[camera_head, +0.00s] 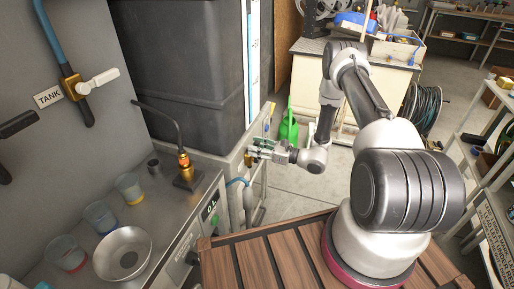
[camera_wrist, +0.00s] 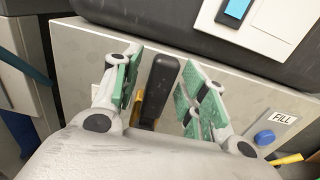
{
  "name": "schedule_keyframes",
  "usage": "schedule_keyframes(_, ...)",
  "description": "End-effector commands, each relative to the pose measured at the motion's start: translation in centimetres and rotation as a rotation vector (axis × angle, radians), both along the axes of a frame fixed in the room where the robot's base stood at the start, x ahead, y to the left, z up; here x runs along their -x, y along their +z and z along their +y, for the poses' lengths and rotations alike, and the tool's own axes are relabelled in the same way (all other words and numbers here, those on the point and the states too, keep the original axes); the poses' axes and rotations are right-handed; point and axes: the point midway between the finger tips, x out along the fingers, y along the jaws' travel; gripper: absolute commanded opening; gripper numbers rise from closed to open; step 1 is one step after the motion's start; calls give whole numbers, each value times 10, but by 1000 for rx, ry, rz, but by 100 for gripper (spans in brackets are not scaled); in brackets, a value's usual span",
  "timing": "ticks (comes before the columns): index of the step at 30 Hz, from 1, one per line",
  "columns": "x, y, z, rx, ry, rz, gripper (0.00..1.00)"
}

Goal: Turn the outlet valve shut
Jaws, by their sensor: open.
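The valve in front of me has a black lever handle (camera_wrist: 163,78), with a brass-yellow body (camera_wrist: 138,108) partly showing beside it in the wrist view. It is on the grey front panel (camera_wrist: 82,48) under the dark tank. My gripper (camera_wrist: 161,85) is open, with one green-padded finger on each side of the black handle; I cannot tell if either pad touches it. In the head view my gripper (camera_head: 263,150) is at the panel's front by a small brass part (camera_head: 248,158). The valve's label is not visible, and the fingers hide most of the handle there.
A second valve with a white handle (camera_head: 98,82) is on the wall by a TANK label (camera_head: 48,96). Cups and a metal bowl (camera_head: 123,254) stand on the left counter. A FILL label (camera_wrist: 284,118) and blue button (camera_wrist: 265,138) are right of my gripper. A green watering can (camera_head: 289,128) stands behind.

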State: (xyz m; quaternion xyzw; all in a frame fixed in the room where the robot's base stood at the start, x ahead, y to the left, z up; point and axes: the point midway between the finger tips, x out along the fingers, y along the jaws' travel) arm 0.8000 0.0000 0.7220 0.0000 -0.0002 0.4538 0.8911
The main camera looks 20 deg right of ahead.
Motion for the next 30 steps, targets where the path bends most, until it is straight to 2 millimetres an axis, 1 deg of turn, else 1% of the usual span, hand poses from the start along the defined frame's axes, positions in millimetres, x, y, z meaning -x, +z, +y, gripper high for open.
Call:
schedule_keyframes(2,0,0,0,0,0,0,43)
schedule_keyframes(3,0,0,0,0,0,0,41)
schedule_keyframes(8,0,0,0,0,0,0,12)
schedule_keyframes(9,0,0,0,0,0,0,5)
schedule_keyframes(10,0,0,0,0,0,0,0)
schedule_keyframes(22,-2,0,-2,-19,0,26,0)
schedule_keyframes(30,-11,-1,-8,-107,0,147,0)
